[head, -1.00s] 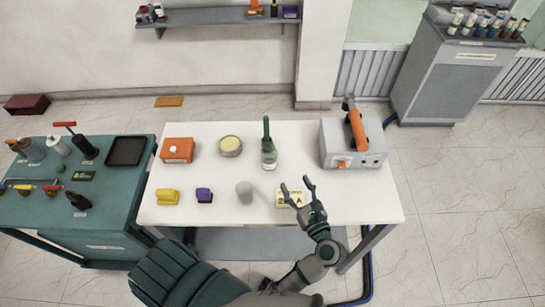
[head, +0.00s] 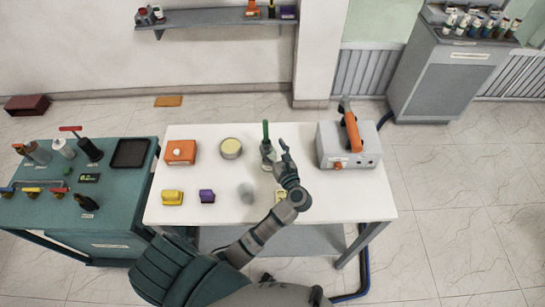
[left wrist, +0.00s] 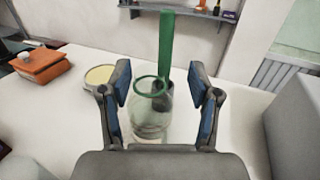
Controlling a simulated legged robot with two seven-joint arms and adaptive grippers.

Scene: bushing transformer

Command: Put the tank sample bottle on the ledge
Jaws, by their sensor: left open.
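In the left wrist view the bottle (left wrist: 150,122) is between the two blue-padded fingers of my left gripper (left wrist: 160,72), with gaps on both sides. The gripper is open and close to the bottle; whether any part touches cannot be told. A grey ledge (head: 215,18) is fixed to the back wall. My right gripper is not in view.
The white table (head: 330,205) also holds an orange box (head: 181,151), a round tin (head: 231,148), yellow (head: 172,198) and purple (head: 207,196) items, a grey cup (head: 245,190) and a grey instrument (head: 365,150). Several items occupy the ledge's ends; its middle is clear.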

